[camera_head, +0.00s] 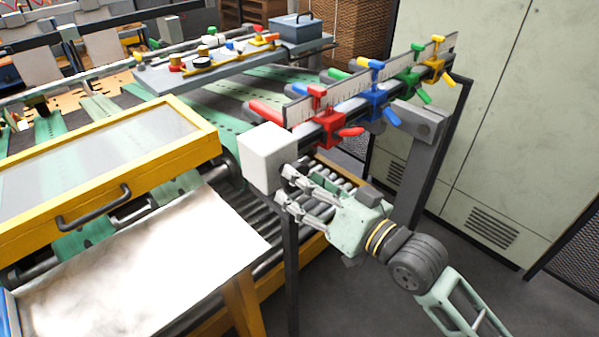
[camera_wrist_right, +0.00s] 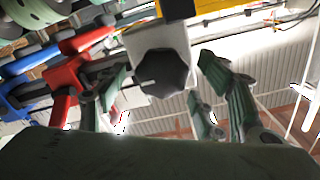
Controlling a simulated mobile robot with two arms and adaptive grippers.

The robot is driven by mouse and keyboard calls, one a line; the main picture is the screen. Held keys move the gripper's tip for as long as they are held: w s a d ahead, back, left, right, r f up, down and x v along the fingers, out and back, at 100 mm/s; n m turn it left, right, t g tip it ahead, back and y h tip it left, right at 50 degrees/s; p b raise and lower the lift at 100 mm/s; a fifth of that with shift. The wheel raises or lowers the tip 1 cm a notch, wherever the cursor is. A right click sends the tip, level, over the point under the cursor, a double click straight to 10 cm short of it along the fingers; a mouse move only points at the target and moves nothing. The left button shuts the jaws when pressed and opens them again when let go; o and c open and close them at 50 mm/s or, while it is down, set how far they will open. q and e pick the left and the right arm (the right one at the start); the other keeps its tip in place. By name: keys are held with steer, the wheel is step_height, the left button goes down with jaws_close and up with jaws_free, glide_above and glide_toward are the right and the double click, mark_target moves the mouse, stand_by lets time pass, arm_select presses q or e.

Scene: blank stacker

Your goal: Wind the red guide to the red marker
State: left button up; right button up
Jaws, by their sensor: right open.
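A white box (camera_head: 265,150) sits at the rail's near end. In the wrist view, a dark faceted knob (camera_wrist_right: 160,73) with a pale line sticks out of it. My right gripper (camera_head: 284,186) is open, its fingers spread either side of the knob with gaps. My left gripper is not in view.
Blue (camera_head: 377,103), green (camera_head: 410,82) and yellow (camera_head: 437,65) guides sit farther along the rail. A yellow-framed clear cover (camera_head: 110,160) and a pale sheet (camera_head: 140,270) lie left. A grey cabinet (camera_head: 500,110) stands right. Rollers (camera_head: 240,210) run below the box.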

steer(key=shift+x, duration=1.05)
steer(key=shift+c, duration=0.3)
steer(key=c, duration=1.1)
steer(key=shift+n, duration=0.5)
steer(key=n, duration=0.3)
steer(key=shift+p, duration=0.4)
steer(key=n, duration=0.5)
steer(key=shift+r+p, duration=0.1)
steer(key=shift+p, duration=0.25)
steer(key=shift+n, duration=0.3)
